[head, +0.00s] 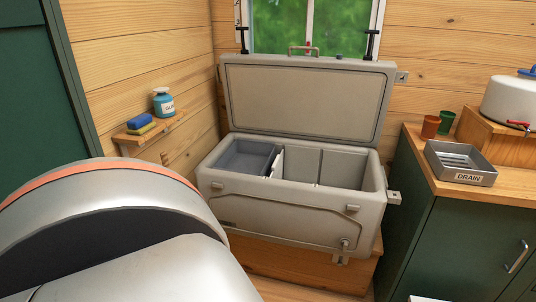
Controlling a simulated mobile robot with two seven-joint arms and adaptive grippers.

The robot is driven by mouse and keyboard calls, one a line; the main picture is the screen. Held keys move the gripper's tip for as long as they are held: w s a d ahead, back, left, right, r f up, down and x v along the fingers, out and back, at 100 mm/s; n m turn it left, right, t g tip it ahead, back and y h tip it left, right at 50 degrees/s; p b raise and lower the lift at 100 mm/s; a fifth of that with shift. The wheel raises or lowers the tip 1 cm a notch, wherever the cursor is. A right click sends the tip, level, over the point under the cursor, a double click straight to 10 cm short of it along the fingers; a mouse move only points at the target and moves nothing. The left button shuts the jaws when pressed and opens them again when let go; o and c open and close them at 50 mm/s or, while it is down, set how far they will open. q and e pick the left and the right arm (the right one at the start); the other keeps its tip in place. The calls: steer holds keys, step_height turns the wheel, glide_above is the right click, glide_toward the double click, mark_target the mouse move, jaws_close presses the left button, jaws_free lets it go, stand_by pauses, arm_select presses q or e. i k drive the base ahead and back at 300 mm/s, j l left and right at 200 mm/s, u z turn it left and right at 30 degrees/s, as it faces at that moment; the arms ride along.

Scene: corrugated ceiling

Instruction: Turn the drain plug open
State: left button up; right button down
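A grey cooler (285,220) stands with its lid (303,100) raised, on a wooden base under the window. A small round fitting (344,242), which looks like the drain plug, sits low at the right end of its front face. It is too small to tell how it is turned. Part of my arm fills the lower left, in front of the scene. Neither gripper is in view, and nothing is seen touching the plug.
The wooden base (310,265) sticks out below the cooler. At right, a green cabinet (455,245) carries a tray labelled DRAIN (460,165), two cups (438,124) and a white container (510,100). A shelf (150,135) at left holds a bottle (163,103) and sponges (140,123).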

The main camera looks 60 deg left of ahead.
mark_target(344, 243)
steer(key=u, duration=1.65)
steer(key=l, duration=0.5)
steer(key=i+l+z, duration=0.1)
steer(key=l, duration=0.4)
steer(key=i+l, duration=0.15)
steer(key=l, duration=0.35)
steer(key=i+l, duration=0.1)
steer(key=l, duration=0.4)
steer(key=k+z, duration=0.05)
